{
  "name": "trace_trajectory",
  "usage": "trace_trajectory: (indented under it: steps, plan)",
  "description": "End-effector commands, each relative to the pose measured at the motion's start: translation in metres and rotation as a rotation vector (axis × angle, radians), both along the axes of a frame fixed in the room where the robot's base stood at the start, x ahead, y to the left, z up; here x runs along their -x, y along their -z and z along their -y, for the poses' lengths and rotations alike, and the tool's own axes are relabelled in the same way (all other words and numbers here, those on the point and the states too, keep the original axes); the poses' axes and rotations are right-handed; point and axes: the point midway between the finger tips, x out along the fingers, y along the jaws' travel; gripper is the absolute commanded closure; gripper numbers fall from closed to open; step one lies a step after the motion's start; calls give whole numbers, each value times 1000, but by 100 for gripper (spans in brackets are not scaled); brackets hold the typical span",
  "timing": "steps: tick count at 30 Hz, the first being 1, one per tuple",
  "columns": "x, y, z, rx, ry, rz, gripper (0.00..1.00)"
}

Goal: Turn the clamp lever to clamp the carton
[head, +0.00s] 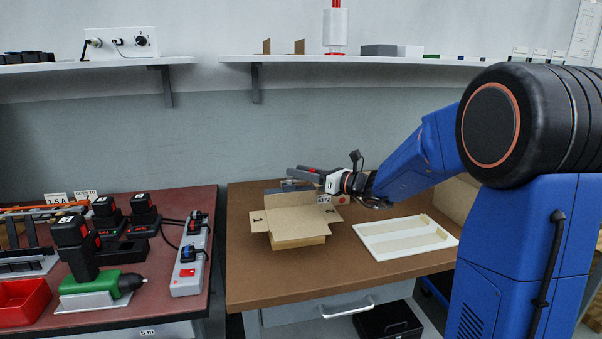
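An open cardboard carton (298,239) stands on the brown table, with its flaps spread out. My gripper (296,178) is just behind the carton's raised rear flap, reaching in from the right. Dark grey parts at its end point left, and the flap covers some of them. The clamp lever cannot be told apart from the gripper and the grey parts behind the flap. I cannot tell whether the fingers are open or shut, or touch anything.
A white board (382,246) with tan strips lies right of the carton. The table's front left (245,290) is bare. On the left bench are a green drill (105,284), a power strip (190,270) and a red bin (24,302). Shelves run along the wall above.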

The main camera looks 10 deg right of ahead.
Motion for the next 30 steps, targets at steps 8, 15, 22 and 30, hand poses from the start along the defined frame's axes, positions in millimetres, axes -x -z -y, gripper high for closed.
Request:
trace_trajectory:
  steps: [8, 15, 22, 30]
  plan:
    - [-1, 0, -1, 0, 0, 0, 65]
    - [-1, 0, 0, 0, 0, 0, 100]
    - [-2, 0, 0, 0, -15, -1, 100]
    - [-8, 1, -3, 0, -137, -1, 100]
